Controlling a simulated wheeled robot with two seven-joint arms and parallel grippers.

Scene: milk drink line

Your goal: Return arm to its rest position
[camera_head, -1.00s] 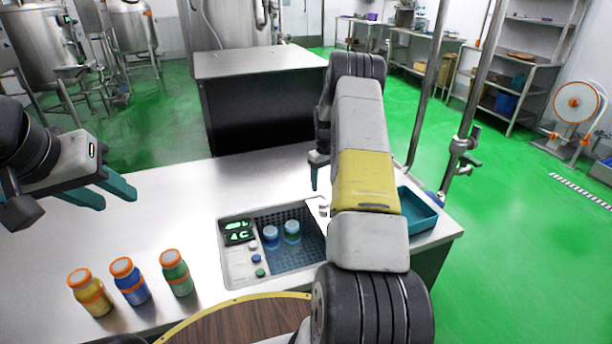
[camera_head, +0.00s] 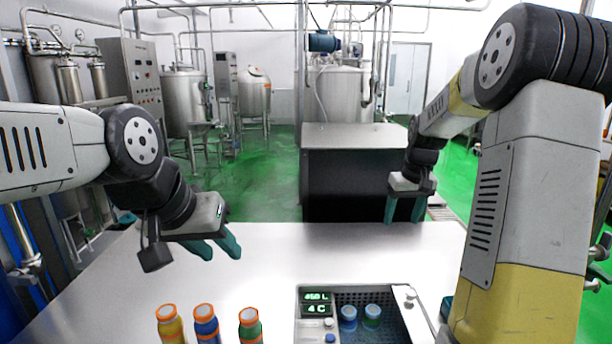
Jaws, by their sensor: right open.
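My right gripper (camera_head: 404,210) hangs with its teal fingers apart and empty, above the far edge of the steel table (camera_head: 290,265). Its arm comes in from the right, and its yellow and grey links fill the right side of the view. My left gripper (camera_head: 217,246) is over the left part of the table. Its teal fingers point down and to the right with a gap between them, and nothing is in them.
A cooling unit (camera_head: 317,297) with a lit display holds two blue-capped bottles (camera_head: 348,316) (camera_head: 372,314). A black cabinet (camera_head: 345,180) stands behind the table.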

